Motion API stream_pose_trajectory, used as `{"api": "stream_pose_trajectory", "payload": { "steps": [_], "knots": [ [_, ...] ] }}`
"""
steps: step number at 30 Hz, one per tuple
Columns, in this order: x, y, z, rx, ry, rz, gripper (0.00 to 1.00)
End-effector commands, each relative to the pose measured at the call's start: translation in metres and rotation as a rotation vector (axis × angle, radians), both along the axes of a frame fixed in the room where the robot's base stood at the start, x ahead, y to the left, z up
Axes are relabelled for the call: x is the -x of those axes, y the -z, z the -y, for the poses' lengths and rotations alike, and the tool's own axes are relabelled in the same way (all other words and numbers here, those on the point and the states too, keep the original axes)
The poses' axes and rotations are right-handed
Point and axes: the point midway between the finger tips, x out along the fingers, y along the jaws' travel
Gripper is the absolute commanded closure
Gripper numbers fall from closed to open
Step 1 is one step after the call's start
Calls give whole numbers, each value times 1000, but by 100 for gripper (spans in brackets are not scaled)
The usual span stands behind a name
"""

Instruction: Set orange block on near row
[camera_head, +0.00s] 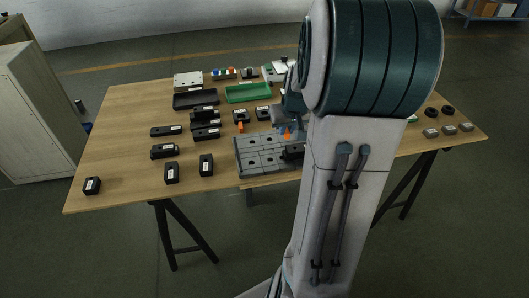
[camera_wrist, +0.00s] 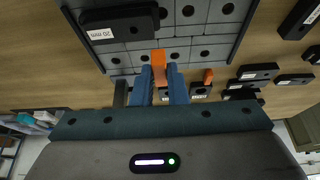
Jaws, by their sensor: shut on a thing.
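My gripper (camera_wrist: 160,75) is shut on an orange block (camera_wrist: 158,58) that stands out between its fingertips. In the head view the held orange block (camera_head: 287,133) shows small below the gripper, close to the far edge of the grey plate. The grey plate (camera_head: 258,160) has rows of round holes and seams; its surface (camera_wrist: 195,50) also shows in the wrist view. A black block (camera_head: 292,152) with a white label sits at its near right; this black block (camera_wrist: 120,22) is at top left in the wrist view. Whether the held block touches the plate cannot be told.
A second small orange piece (camera_wrist: 208,75) lies beside the plate, near black labelled blocks (camera_head: 240,115). Several black blocks (camera_head: 165,151) are spread on the wooden table (camera_head: 125,130). A green tray (camera_head: 248,93) and a black tray (camera_head: 195,99) stand behind.

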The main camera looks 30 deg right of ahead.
Motion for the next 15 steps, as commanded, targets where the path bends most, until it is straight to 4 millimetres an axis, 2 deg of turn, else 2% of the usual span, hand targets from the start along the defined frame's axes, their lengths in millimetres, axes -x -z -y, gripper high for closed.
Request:
{"api": "stream_pose_trajectory", "payload": {
  "steps": [1, 7, 12, 15],
  "knots": [
    [-3, 9, -14, -1, -8, -3, 100],
    [-15, 36, -56, -1, -8, -2, 100],
    [-20, 48, -76, 1, -6, 0, 100],
    [-21, 50, -80, 0, -3, 0, 100]
  ]
}}
